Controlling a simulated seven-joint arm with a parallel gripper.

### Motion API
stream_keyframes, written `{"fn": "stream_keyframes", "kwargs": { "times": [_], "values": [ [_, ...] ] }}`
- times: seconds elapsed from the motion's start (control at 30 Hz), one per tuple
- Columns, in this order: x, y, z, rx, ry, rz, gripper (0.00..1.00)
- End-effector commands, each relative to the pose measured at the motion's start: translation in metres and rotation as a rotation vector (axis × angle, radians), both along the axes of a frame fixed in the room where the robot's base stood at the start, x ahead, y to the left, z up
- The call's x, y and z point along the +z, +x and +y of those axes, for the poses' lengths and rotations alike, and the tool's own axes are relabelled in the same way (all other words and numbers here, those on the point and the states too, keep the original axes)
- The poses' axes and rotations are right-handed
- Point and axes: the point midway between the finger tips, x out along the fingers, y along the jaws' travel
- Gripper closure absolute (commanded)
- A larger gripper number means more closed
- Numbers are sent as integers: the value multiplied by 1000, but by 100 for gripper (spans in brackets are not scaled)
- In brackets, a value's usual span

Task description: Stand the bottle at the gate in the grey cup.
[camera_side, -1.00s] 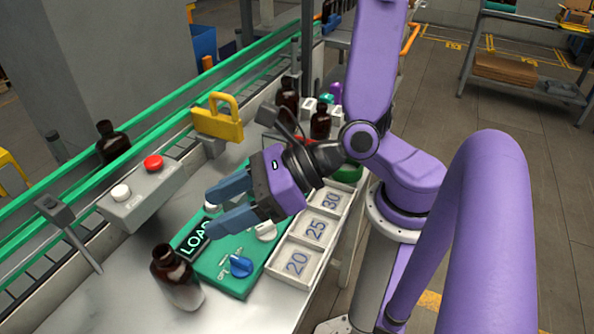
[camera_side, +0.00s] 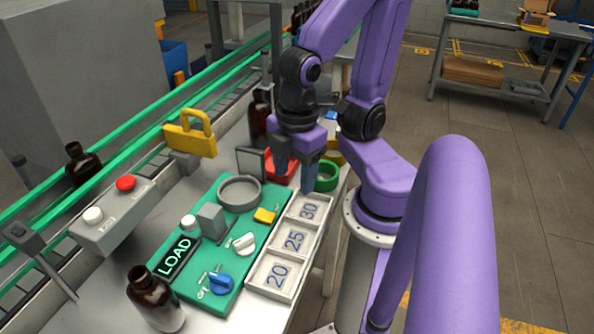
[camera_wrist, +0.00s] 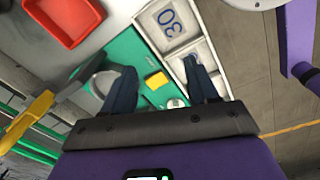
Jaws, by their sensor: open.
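A dark amber bottle (camera_side: 83,165) stands on the green-railed conveyor at the left, behind the button box. The yellow piece with a looped handle (camera_side: 190,140) beside the conveyor may be the gate; I cannot tell for certain. A round grey cup (camera_side: 240,178) sits on the green panel, and its grey rim also shows in the wrist view. My gripper (camera_side: 295,177) points down beyond the grey cup, to its right, near the red tray. In the wrist view my gripper (camera_wrist: 160,84) is open, with nothing between the fingers.
An amber bottle (camera_side: 152,300) stands at the near bench edge; another (camera_side: 260,118) is partly hidden behind my gripper. The green panel (camera_side: 215,262) carries knobs and a LOAD display. White numbered trays (camera_side: 294,240) line its right. A red tray (camera_side: 278,166) and green ring (camera_side: 326,178) are close to my fingers.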

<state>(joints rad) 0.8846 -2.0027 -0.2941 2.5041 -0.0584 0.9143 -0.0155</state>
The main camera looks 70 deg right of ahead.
Motion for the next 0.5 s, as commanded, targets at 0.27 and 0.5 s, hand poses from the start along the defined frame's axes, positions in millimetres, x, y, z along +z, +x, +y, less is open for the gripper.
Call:
{"fn": "stream_keyframes", "kwargs": {
  "times": [0.27, 0.5],
  "values": [
    [2, -7, 3, -75, 36, 39, 0],
    [2, -6, 3, -73, 34, 39, 0]
  ]
}}
